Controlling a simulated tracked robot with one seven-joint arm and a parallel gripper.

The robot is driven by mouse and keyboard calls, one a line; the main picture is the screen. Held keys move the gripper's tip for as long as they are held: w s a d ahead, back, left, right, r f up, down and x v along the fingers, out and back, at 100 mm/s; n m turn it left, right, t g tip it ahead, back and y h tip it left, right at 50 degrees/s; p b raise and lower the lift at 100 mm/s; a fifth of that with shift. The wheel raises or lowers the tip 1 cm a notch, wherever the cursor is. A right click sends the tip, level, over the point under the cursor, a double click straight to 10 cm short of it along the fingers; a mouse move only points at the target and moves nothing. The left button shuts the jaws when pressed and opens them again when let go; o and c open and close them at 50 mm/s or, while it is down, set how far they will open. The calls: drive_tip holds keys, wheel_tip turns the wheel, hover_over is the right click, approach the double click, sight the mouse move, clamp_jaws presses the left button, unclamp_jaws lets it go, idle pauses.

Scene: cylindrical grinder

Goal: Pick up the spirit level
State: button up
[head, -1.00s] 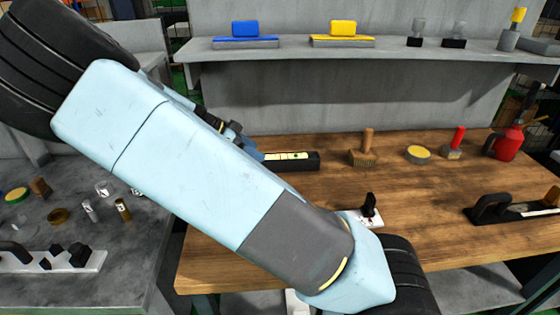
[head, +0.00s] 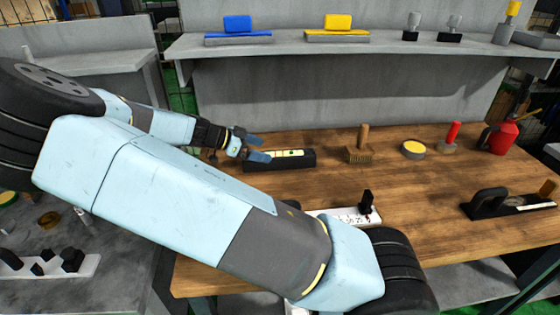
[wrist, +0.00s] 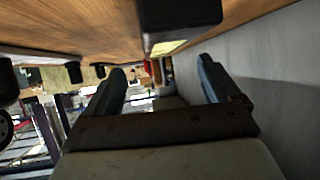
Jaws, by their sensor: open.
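The spirit level (head: 292,160), a long black bar with a pale yellow strip on top, lies on the wooden bench towards the back left. My gripper (head: 261,149) is open and empty at the level's left end, its fingers pointing right. In the head view I cannot tell whether a finger touches it. In the wrist view, the level's dark end (wrist: 185,20) shows at the top, ahead of and between the open fingers (wrist: 161,68), with a pale yellow patch. My arm hides part of the bench in front.
Right of the level stand a wooden-handled brush (head: 359,152), a round yellow-topped tin (head: 413,149) and a red can (head: 503,138). A white block (head: 340,215) with a black piece sits nearer. A grey shelf (head: 340,44) runs above the back.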

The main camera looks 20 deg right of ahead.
sight(277, 154)
drive_tip(key=shift+x, duration=2.7)
drive_tip(key=shift+w+f, duration=0.1)
drive_tip(key=shift+w, duration=0.1)
clamp_jaws()
